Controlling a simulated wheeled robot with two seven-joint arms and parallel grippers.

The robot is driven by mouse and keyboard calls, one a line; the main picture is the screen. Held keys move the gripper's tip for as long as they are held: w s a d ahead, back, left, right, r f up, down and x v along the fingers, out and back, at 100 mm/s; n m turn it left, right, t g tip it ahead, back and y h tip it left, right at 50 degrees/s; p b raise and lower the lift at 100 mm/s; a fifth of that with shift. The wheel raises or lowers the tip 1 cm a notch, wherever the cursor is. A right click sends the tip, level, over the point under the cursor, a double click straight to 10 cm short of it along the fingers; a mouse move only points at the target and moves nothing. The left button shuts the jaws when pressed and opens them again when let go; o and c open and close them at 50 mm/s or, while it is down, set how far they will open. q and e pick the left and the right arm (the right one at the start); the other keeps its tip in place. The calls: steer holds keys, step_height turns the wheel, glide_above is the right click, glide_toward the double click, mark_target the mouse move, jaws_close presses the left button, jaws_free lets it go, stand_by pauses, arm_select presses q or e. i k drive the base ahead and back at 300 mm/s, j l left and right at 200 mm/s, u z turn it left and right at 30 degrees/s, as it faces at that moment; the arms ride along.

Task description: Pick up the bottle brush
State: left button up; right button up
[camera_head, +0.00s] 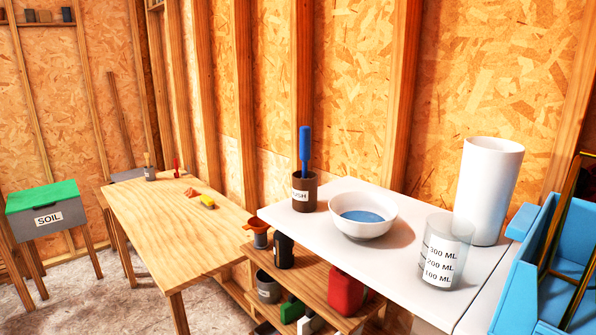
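A blue upright tool, which looks like the bottle brush (305,145), stands in a dark brown cup (304,193). The cup has a white label whose visible letters end in "SH". The cup stands at the left back edge of a white tabletop (390,268). The lower end of the tool is hidden inside the cup. Neither of my grippers is in view.
A white bowl of blue liquid (362,217) stands right of the cup. A clear measuring beaker (445,255), a white cylinder (487,190) and a blue container (540,250) are farther right. A wooden table (165,235) stands left, with a lower shelf of pots between.

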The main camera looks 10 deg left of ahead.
mark_target(304, 132)
steer(key=i+j, duration=0.75)
